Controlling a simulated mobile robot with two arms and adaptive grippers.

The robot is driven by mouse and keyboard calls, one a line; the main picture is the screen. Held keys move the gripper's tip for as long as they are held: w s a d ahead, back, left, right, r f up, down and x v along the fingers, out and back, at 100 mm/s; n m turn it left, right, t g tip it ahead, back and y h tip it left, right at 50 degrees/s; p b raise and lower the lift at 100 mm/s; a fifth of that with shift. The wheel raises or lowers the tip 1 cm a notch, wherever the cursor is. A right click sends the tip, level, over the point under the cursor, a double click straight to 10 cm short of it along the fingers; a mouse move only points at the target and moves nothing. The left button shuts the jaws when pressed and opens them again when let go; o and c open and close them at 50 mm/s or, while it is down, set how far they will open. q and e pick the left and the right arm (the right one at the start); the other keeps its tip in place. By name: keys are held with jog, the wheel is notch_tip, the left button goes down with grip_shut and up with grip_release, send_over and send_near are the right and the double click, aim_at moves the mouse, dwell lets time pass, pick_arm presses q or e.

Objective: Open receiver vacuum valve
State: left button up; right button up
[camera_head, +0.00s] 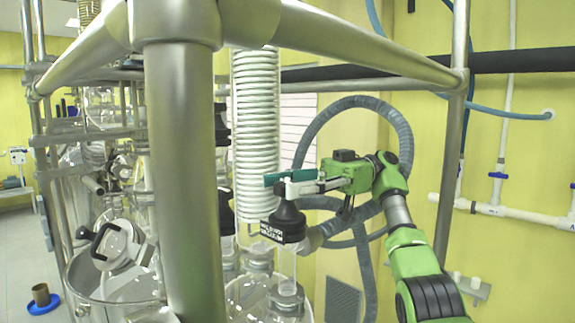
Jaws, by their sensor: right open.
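A black, ribbed, cone-shaped valve knob (285,225) with a white-lettered label stands upright beside the coiled condenser (255,120), above the glass receiver parts. My right gripper (277,184) comes in from the right, with its fingers pointing left at the knob's narrow top. The jaws are open, with a teal finger behind and a pale grey finger in front. The near finger overlaps the knob's top in the picture; I cannot tell whether it touches. My left gripper is not in view.
A thick steel frame post (182,180) stands close in front, left of the knob. A grey corrugated hose (350,102) loops behind my right arm. Glass vessels (265,295) stand below the knob. White pipes (510,211) run along the yellow wall.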

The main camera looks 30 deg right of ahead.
aim_at(287, 182)
notch_tip(287, 182, up, 9)
jog(key=shift+r, duration=0.1)
dwell(0.3)
dwell(0.6)
